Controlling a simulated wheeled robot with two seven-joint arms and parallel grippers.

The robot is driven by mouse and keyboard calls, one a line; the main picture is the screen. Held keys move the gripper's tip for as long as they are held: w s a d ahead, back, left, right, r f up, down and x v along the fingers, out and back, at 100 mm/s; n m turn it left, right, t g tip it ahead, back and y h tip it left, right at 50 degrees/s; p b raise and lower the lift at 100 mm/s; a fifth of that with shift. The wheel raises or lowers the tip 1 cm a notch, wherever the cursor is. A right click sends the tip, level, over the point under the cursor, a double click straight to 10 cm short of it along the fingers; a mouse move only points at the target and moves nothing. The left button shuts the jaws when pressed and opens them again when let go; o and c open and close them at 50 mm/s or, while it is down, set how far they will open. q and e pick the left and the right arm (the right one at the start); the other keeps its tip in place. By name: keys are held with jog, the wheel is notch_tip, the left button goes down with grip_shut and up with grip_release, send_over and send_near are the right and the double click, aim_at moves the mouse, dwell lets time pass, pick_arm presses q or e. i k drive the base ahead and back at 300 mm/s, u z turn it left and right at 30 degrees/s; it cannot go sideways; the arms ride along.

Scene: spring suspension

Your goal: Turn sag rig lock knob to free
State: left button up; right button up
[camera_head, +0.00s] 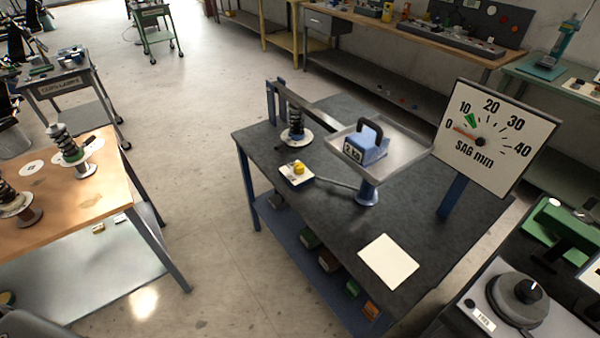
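The sag rig stands on a dark-topped table (335,215). A yellow knob (299,168), which looks like the lock knob, sits on a small white-topped box (290,181) near the table's left edge. Its setting is too small to read. Behind it a dark coil spring (296,125) stands on a round white plate under the rig's lever arm (315,112). A tray (408,155) on a blue post carries a blue weight (366,148) with a black handle. The SAG mm dial (492,140) has its orange needle near 0, beside a green mark. Neither of my grippers shows.
A blank white card (388,262) lies on the table's front part. Several small boxes sit on the blue lower shelf (295,245). A wooden bench (75,195) with springs stands left. A device with a round dark top (518,300) is at lower right. Floor between benches is clear.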

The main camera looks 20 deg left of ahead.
aim_at(298, 168)
jog(key=k, duration=1.2)
jog(key=u, duration=0.5)
jog(key=i, duration=0.75)
jog(key=u, duration=0.65)
jog(key=i, duration=0.85)
jog(key=z, duration=0.9)
jog(key=i, duration=0.95)
jog(key=z, duration=0.85)
